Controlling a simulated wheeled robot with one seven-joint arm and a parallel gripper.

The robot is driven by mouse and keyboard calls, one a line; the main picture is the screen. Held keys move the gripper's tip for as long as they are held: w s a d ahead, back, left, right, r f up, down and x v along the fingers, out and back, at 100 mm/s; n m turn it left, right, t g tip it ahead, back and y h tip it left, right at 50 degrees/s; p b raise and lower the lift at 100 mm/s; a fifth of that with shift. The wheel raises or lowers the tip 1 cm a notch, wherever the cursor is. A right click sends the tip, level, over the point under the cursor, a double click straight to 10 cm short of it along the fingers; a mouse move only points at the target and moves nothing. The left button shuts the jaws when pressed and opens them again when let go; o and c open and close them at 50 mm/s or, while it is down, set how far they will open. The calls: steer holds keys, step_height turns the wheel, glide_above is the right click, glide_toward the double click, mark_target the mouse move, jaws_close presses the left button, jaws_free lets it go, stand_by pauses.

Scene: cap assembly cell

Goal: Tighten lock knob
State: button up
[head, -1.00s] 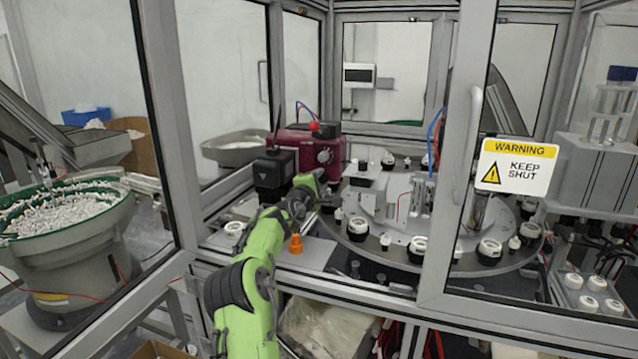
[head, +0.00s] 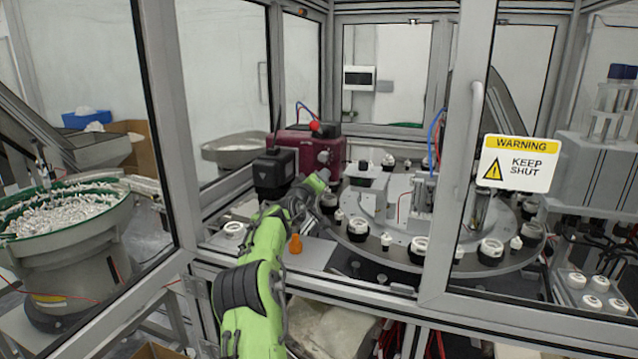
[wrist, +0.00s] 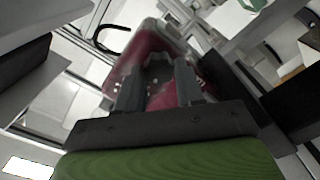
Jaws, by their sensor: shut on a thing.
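The dark red machine (head: 318,147) stands at the back left of the cell, with a light round dial on its front. My gripper (head: 327,173) is at its lower right front, small and partly hidden by my green wrist in the head view. In the wrist view, the two grey fingers of my gripper (wrist: 158,80) reach up against the machine's red body (wrist: 170,42). They are shut on a dark grey part between their tips, which I take to be the lock knob (wrist: 157,61). The fingers hide much of it, so its turn angle cannot be read.
A round turntable (head: 400,262) with several white-and-black caps lies just right of my gripper. An orange piece (head: 295,244) stands on the plate beside my arm. The frame post (head: 458,190) and the door with a warning sign (head: 520,163) stand to the right.

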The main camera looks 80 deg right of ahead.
steer(key=shift+f+m, duration=0.2)
steer(key=shift+m, duration=1.3)
steer(key=o, duration=1)
steer(key=shift+r, duration=0.15)
steer(key=shift+o, duration=0.2)
steer(key=w+a+b, duration=0.1)
steer(key=a+b, duration=0.4)
steer(key=a, duration=1)
steer(key=shift+w+a, duration=0.2)
steer(key=shift+a, duration=0.2)
